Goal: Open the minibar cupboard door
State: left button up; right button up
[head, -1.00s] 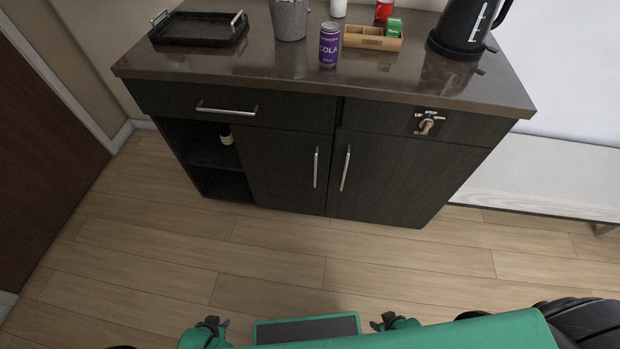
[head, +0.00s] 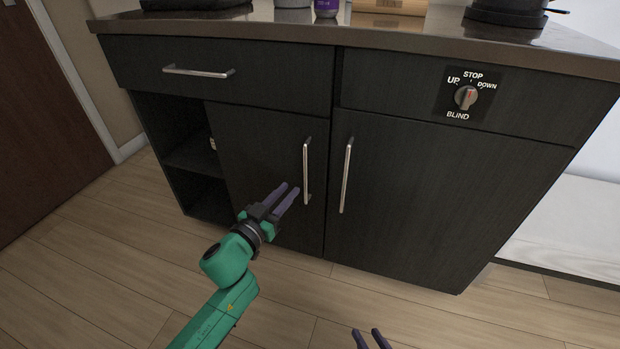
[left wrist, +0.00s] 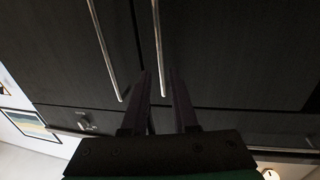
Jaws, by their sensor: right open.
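The cupboard has two dark doors, both shut: a left door (head: 262,160) and a right door (head: 430,200). No label shows which one is the minibar. The left door's upright silver handle (head: 307,170) stands beside the right door's handle (head: 346,175). My left gripper (head: 290,188) is open and empty, just left of the left door's handle near its lower half. In the left wrist view that handle (left wrist: 159,45) appears between the fingertips (left wrist: 158,76), with a gap I cannot judge. My right gripper (head: 367,334) is open at the bottom edge.
A drawer with a silver handle (head: 198,72) is above the left door. A blind knob (head: 465,97) is above the right door. An open shelf (head: 190,150) lies left of the doors. The wood floor (head: 100,260) in front is clear.

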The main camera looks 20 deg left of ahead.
pick_arm(q)
jog(key=b+x, duration=0.1)
jog(key=x, duration=0.8)
jog(key=shift+w+b, duration=0.25)
jog(key=shift+b, duration=0.15)
grip_shut()
dwell(0.6)
